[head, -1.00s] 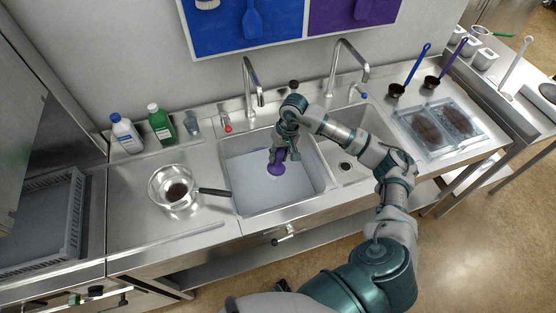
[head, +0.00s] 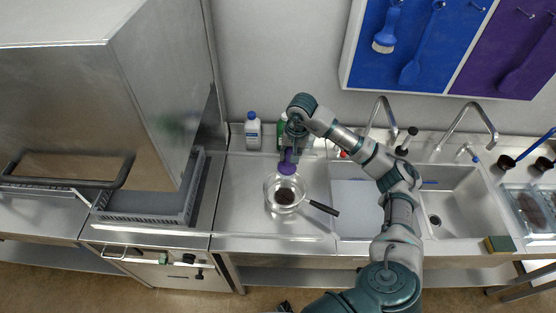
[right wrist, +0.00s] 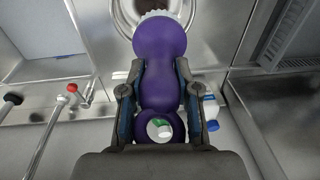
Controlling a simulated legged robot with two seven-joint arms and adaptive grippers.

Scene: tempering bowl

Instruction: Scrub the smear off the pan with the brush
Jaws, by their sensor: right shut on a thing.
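The steel pan (head: 272,203) stands on the counter left of the sink, its black handle (head: 323,208) pointing right. A dark brown smear (head: 284,195) covers the middle of its bottom. My right gripper (head: 289,157) is shut on the purple brush (head: 287,168), just above the back part of the pan. In the right wrist view the fingers (right wrist: 160,72) close around the brush body (right wrist: 160,46), and its white bristles (right wrist: 157,13) show at the pan (right wrist: 106,30). I cannot tell whether the bristles touch the pan. My left gripper is not in view.
A white bottle (head: 253,131) and a partly hidden green bottle (head: 282,130) stand behind the pan. The sink (head: 357,195) with its taps lies to the right. A grey rack (head: 145,215) and a steel hood are left. The counter left of the pan is clear.

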